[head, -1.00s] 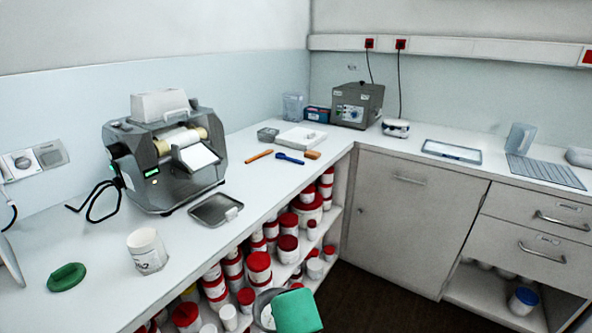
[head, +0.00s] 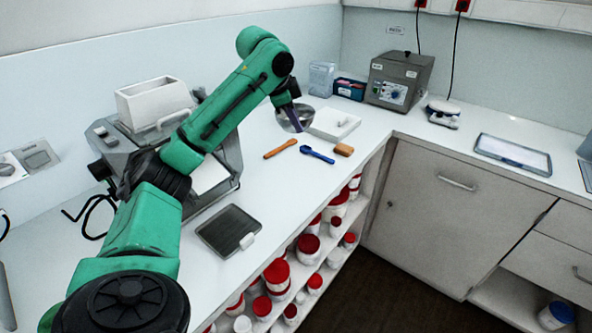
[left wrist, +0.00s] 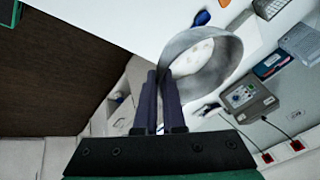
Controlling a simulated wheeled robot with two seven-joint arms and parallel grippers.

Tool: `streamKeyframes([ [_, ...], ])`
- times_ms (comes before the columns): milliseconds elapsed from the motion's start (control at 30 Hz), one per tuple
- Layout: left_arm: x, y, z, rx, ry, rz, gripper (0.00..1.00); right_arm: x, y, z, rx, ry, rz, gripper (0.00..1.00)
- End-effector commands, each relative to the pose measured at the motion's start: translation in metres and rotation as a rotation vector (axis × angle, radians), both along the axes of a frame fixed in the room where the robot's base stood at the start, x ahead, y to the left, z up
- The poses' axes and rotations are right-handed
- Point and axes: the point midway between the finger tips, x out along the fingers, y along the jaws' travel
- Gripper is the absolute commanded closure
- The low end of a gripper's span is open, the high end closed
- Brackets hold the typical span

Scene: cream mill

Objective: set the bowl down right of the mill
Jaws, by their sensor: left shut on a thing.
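The metal bowl (head: 284,121) is to the right of the mill (head: 128,148), over the far part of the counter. My left gripper (head: 291,108) is shut on its rim. My right gripper is not in view.
A white flat device (head: 340,128) stands close right of the bowl. An orange-handled tool (head: 281,148), a blue scoop (head: 317,155) and a brown block (head: 344,150) lie nearer. A dark tray (head: 226,230) lies before the mill. Counter between tray and tools is clear.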

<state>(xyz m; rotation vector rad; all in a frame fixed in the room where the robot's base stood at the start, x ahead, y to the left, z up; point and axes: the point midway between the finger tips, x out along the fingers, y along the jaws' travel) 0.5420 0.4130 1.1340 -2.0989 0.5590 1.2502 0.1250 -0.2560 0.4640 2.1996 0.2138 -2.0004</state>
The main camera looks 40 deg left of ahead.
Motion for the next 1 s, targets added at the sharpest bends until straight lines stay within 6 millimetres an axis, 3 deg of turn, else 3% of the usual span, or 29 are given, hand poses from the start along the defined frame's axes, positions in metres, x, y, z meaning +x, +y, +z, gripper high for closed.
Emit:
streamKeyframes([
  [67, -0.001, 0.002, -0.003, 0.002, 0.001, -0.009, 1.0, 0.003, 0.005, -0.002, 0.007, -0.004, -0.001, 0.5],
  [133, -0.002, 0.003, -0.019, 0.004, 0.006, -0.009, 1.0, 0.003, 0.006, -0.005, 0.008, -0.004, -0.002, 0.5],
  [500, -0.004, 0.001, -0.136, 0.004, 0.007, -0.008, 1.0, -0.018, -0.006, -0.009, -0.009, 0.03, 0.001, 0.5],
  [800, -0.003, 0.0, -0.188, 0.002, 0.002, -0.008, 1.0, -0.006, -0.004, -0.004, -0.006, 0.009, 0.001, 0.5],
  [1000, -0.003, 0.0, -0.196, 0.002, -0.001, -0.009, 1.0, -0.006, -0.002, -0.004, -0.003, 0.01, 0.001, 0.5],
])
